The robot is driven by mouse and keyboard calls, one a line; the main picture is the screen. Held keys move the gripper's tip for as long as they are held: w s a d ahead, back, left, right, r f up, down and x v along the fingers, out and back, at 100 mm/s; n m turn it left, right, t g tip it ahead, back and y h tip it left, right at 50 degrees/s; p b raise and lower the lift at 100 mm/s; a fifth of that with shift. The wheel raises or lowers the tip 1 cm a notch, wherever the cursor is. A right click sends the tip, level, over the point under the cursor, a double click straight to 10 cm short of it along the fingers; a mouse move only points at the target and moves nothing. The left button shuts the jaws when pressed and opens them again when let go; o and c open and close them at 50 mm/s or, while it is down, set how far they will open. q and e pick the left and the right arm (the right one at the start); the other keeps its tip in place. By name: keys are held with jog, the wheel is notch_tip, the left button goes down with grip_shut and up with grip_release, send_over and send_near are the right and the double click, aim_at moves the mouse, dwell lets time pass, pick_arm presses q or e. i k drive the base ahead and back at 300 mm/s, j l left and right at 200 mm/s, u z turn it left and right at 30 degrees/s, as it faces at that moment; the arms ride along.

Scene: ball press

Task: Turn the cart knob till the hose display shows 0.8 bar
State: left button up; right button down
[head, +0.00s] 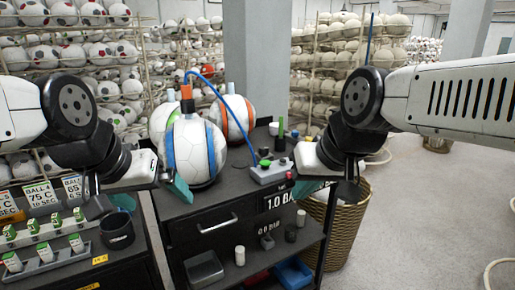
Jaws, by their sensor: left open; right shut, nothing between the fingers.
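A grey control box (269,173) sits on the dark cart (235,187). It carries a green knob (265,163) and a small red part (290,176); I cannot tell which is the cart knob. A blue hose (219,98) arches from a blue-and-white ball (193,152) towards the box. My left gripper (137,188) is open, left of the ball. My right gripper (325,183) is shut and empty, right of the box.
Another ball (233,120) stands behind on the cart. A wicker basket (346,225) is at the cart's right. A side stand with green-topped items (45,252) and a black cup (117,231) is at lower left. Ball racks line the back; the floor at right is clear.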

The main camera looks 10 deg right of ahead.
aim_at(263, 150)
jog(key=l+z, duration=0.2)
jog(key=z, duration=0.15)
jog(key=k+l+z, duration=0.1)
jog(key=l+z, duration=0.25)
jog(key=i+j, duration=0.65)
jog(key=j, duration=0.1)
